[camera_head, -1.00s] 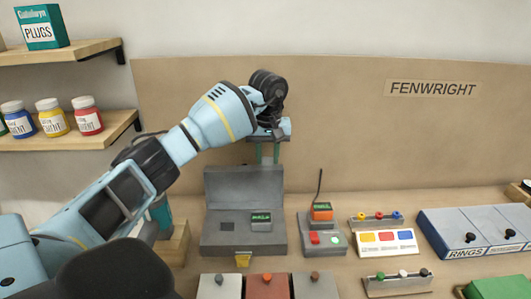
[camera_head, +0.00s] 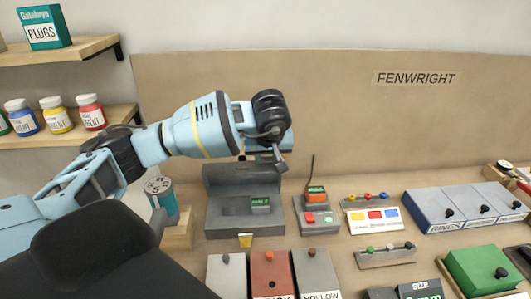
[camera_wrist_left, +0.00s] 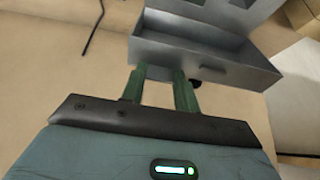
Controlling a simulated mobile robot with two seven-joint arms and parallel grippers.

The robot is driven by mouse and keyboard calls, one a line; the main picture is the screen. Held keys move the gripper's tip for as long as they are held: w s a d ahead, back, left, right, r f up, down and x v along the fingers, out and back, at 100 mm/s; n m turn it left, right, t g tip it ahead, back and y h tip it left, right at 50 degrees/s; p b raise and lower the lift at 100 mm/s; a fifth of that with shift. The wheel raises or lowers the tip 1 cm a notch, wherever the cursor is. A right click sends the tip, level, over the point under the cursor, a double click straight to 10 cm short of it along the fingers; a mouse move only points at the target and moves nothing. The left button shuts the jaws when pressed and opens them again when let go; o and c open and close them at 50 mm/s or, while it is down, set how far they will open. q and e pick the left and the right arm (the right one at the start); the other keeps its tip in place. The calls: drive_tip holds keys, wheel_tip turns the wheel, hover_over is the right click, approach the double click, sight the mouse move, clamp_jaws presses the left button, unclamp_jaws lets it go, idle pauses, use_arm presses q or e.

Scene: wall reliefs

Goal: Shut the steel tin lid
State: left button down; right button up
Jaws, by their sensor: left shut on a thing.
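The steel tin (camera_head: 222,228) is a grey box on the bench, its lid (camera_head: 218,178) standing up at the back. A yellow catch (camera_head: 245,240) is at its front. My left gripper (camera_head: 279,160) is at the lid's upper right and hides part of it; its jaws are shut on the lid. The wrist view shows its two green fingers (camera_wrist_left: 160,92) at the edge of a grey steel part (camera_wrist_left: 215,68); the exact grip there is hard to see. My right gripper is not in view.
Three lidded boxes (camera_head: 268,280) are in front. A teal canister (camera_head: 161,195) stands at left. Blue-fronted boxes (camera_head: 465,207) are at right. Shelves with jars (camera_head: 55,118) are at upper left.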

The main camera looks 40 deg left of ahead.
use_arm(q)
drive_tip(key=shift+s+d+f, duration=0.2)
drive_tip(key=c, duration=1)
unclamp_jaws()
drive_tip(key=shift+c, duration=0.2)
drive_tip(key=shift+r, duration=0.3)
drive_tip(key=v, duration=0.7)
drive_tip(key=shift+s+r, duration=0.15)
drive_tip(key=shift+r, duration=0.05)
drive_tip(key=shift+d+f, duration=0.1)
